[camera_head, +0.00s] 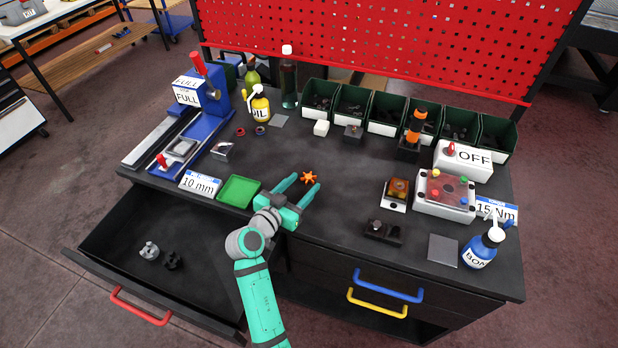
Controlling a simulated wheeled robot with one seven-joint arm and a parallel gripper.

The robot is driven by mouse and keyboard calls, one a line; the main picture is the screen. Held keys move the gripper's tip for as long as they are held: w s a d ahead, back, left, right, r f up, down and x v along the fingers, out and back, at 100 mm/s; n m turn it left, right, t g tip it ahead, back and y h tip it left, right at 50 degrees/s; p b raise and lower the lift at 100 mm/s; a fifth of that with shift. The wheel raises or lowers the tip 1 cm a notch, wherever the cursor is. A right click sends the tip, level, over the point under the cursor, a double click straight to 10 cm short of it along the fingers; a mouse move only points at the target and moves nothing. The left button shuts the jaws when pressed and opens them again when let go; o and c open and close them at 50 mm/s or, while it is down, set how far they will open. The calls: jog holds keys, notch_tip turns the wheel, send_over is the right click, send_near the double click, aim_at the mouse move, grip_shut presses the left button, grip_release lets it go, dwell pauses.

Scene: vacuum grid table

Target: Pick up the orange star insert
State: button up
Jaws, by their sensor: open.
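The orange star insert (308,177) is a small knobbed star lying on the dark table top (335,235), near the middle of the table. My teal gripper (302,186) is open, its two fingers pointing away toward the back of the table. The star shows near the fingertips, close to the right finger. I cannot tell the gripper's height above the table or whether a finger touches the star. Nothing is held between the fingers.
A green tray (239,191) lies just left of my gripper. A blue clamp fixture (207,110) stands at the left. A small orange-topped block (397,190) and a white button box (443,197) stand to the right. Dark bins (351,104) line the back. An open drawer (120,235) juts out front left.

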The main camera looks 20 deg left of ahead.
aim_at(309, 178)
jog(key=shift+x, duration=1.2)
jog(key=shift+s+a, duration=0.1)
jog(key=shift+c, duration=0.6)
jog(key=c, duration=1)
jog(key=shift+r, duration=0.15)
